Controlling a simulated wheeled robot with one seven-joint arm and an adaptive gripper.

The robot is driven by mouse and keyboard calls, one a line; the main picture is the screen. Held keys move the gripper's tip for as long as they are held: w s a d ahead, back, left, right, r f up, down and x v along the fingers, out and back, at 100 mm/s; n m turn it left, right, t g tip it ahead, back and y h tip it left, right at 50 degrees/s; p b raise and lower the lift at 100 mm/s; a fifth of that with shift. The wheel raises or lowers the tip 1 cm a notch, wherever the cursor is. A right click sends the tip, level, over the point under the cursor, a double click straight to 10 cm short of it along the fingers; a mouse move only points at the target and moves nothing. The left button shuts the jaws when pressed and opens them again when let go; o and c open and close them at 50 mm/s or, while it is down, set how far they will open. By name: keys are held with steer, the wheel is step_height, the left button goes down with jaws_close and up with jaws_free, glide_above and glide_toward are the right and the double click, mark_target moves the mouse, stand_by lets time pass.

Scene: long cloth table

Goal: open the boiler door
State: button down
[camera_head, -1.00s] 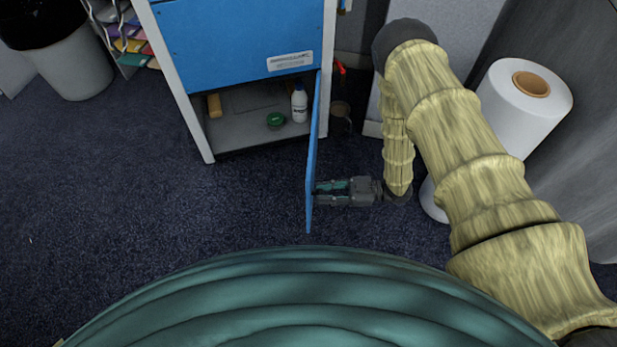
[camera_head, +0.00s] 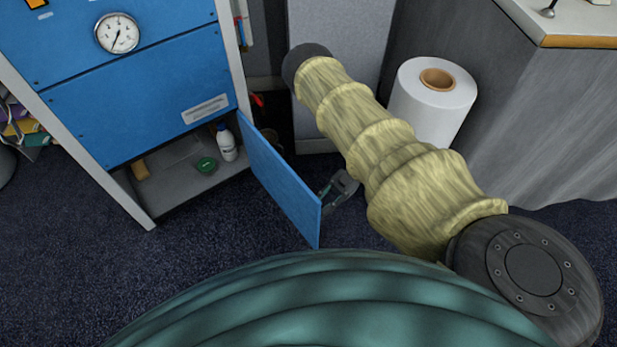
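The boiler (camera_head: 145,88) is a blue cabinet with a grey frame and a round gauge, at the upper left. Its blue door (camera_head: 283,188) stands swung well out from the right side of the lower compartment. My gripper (camera_head: 325,194) is at the door's right side, close to its free edge. The door hides part of the fingertips, so I cannot tell whether they touch it or how far apart they are. The open compartment (camera_head: 180,178) holds a white bottle (camera_head: 227,143), a green round item (camera_head: 206,164) and a tan block (camera_head: 140,169).
A big white roll (camera_head: 432,105) stands behind my arm, by a grey partition. A cloth-draped table (camera_head: 540,110) is at the upper right. Something red (camera_head: 258,100) sits by the cabinet's right side. Dark carpet (camera_head: 90,240) is clear at left.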

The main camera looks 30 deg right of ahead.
steer(key=shift+w, duration=0.3)
steer(key=c, duration=1.2)
jaws_free()
steer(key=shift+s+d, duration=0.1)
steer(key=shift+r, duration=5)
